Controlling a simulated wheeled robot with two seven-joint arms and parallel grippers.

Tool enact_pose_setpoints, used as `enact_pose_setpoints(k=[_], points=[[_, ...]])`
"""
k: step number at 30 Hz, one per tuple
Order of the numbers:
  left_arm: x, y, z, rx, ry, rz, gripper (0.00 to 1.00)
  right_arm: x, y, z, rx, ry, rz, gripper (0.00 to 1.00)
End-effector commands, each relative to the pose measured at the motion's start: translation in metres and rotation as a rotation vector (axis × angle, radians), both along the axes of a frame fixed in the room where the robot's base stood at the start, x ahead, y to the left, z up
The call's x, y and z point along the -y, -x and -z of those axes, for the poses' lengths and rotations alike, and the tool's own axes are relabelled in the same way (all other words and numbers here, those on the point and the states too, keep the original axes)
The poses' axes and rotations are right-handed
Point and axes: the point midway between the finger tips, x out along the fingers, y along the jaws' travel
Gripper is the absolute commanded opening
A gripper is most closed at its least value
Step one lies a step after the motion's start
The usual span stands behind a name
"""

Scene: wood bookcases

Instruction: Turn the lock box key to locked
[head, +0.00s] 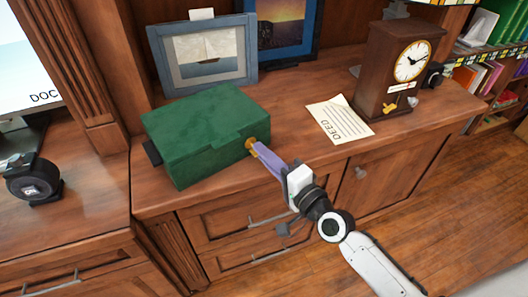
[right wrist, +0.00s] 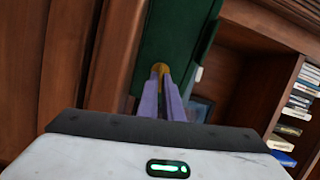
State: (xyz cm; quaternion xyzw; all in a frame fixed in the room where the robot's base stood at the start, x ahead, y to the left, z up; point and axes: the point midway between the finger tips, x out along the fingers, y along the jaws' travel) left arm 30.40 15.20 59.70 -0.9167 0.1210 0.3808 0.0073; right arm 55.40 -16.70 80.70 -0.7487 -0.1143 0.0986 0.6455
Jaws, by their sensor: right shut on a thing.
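The green lock box (head: 200,130) sits shut on the wooden cabinet top. Its gold key (head: 250,145) is at the box's right end, in the lock. My right gripper (head: 258,150) reaches in from the lower right, and its purple fingers are shut on the key. In the right wrist view, the key (right wrist: 160,70) shows between the fingertips (right wrist: 161,82), against the green box (right wrist: 180,40). The fingers hide part of the key, and I cannot tell its turn angle clearly. My left gripper is not in view.
A paper marked DEED (head: 340,120) lies right of the box. A wooden clock (head: 395,75) with a gold key stands behind it. Framed pictures (head: 205,58) stand behind the box. A black tape measure (head: 35,180) is at the left.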

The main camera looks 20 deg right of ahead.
Motion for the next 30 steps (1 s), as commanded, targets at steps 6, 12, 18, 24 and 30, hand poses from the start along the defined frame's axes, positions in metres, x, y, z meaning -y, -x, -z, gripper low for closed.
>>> enact_pose_setpoints(k=[6,12,18,24,30], points=[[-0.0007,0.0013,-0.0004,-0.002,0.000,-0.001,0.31,0.0009,-0.0006,-0.0003,-0.030,-0.100,0.002,0.00],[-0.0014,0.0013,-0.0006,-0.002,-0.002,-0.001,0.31,0.0011,-0.0006,-0.0001,-0.044,-0.145,0.002,0.00],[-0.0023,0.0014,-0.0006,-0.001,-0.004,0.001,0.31,0.0011,-0.0006,-0.0001,-0.046,-0.156,0.002,0.00],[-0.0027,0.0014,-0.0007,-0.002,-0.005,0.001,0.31,0.0011,-0.0006,-0.0001,-0.046,-0.156,0.002,0.00],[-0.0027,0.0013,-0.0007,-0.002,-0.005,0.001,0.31,0.0009,-0.0006,0.0000,-0.046,-0.155,0.002,0.23]])
